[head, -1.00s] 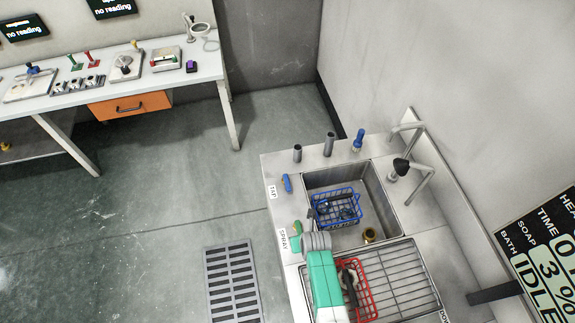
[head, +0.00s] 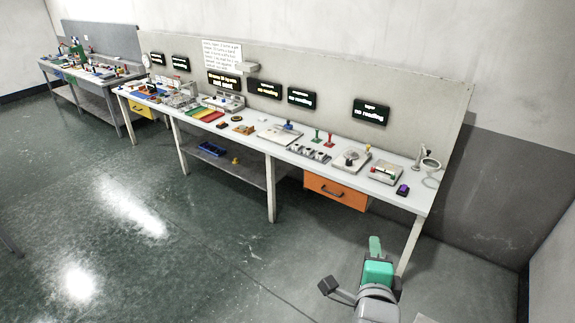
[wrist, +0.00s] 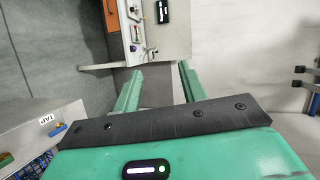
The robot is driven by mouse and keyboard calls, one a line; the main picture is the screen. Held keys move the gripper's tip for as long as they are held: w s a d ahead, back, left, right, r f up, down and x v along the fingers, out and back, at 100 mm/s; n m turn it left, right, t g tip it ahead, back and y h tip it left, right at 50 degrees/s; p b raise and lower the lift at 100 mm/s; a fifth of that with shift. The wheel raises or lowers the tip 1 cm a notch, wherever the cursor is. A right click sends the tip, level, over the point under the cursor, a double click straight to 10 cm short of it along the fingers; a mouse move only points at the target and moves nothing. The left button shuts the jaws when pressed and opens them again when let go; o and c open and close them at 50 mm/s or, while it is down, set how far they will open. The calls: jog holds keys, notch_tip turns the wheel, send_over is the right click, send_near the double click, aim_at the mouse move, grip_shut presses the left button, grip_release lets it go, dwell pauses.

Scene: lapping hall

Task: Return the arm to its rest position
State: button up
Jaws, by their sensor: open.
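My gripper (wrist: 158,82) shows in the wrist view with its two green fingers apart and nothing between them. It also shows in the head view (head: 375,245), low and right of the middle, where it stands in front of the right end of a long bench. It appears apart from the bench and holds nothing. The rest of my arm is mostly cut off by the bottom edge of the head view.
The long bench (head: 262,146) carries several small fixtures and an orange drawer (head: 335,191). Dark displays hang on the panel behind. A wash station with a TAP label (wrist: 46,119) and a blue basket (wrist: 38,168) shows at the wrist view's lower left. Open floor lies left of my arm.

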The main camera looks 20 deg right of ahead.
jog(key=a+r+n+t+y, duration=0.1)
jog(key=a+r+n+t, duration=0.2)
jog(key=r, duration=0.4)
jog(key=a+r+n+t, duration=0.1)
jog(key=a+r+n, duration=0.3)
jog(key=a+r, duration=0.25)
jog(key=s+a+r+n+t+y, duration=0.35)
jog(key=s+a+r+n, duration=0.45)
jog(key=r, duration=0.3)
jog(key=s+a+r+n+t+y, duration=0.35)
jog(key=s+a+r+n, duration=0.4)
jog(key=a+r, duration=0.4)
notch_tip(320, 180, down, 44)
jog(key=w+d+h+b, duration=0.1)
jog(key=b, duration=4.2)
jog(key=shift+d+b, duration=0.3)
jog(key=shift+b, duration=0.1)
jog(key=shift+f+n, duration=0.1)
jog(key=shift+n, duration=0.15)
